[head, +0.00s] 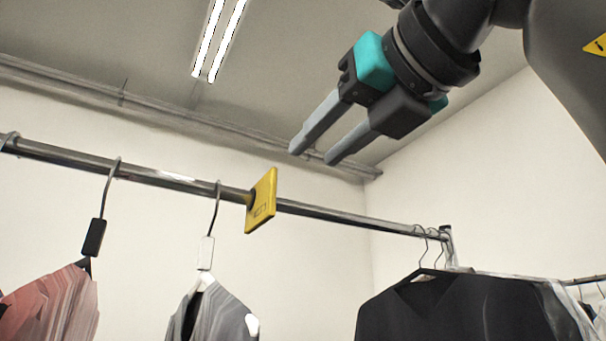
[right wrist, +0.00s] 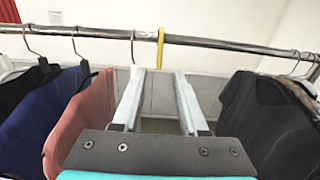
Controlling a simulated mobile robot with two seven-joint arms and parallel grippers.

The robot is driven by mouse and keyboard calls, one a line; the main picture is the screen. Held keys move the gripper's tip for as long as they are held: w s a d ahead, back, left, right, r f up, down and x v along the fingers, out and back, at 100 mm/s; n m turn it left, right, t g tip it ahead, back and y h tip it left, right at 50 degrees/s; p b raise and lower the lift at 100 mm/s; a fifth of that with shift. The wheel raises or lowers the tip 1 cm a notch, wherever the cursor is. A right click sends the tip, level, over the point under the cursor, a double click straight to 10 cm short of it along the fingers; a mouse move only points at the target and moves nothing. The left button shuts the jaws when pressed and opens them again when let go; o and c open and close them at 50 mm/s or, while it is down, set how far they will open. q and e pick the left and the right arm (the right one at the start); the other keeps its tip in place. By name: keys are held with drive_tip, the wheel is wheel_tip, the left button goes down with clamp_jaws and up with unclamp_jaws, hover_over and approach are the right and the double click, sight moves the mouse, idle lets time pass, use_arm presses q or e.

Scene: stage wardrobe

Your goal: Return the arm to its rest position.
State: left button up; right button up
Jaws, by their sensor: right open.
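My right gripper (head: 310,158) comes in from the upper right in the head view. Its two grey fingers are apart with nothing between them, and they appear above the rail. In the right wrist view the open fingers (right wrist: 157,76) point toward the rail, with an empty gap between them. My left gripper is in neither view.
A metal rail (head: 330,213) crosses the head view and carries a yellow divider (head: 262,202). A pink garment (head: 52,305), a grey garment (head: 212,312) and black clothes (head: 460,308) hang from it. A blue garment (right wrist: 42,128) shows in the right wrist view.

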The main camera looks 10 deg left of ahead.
drive_tip(key=shift+s+d, duration=0.3)
drive_tip(key=shift+s, duration=0.1)
drive_tip(key=shift+w, duration=0.1)
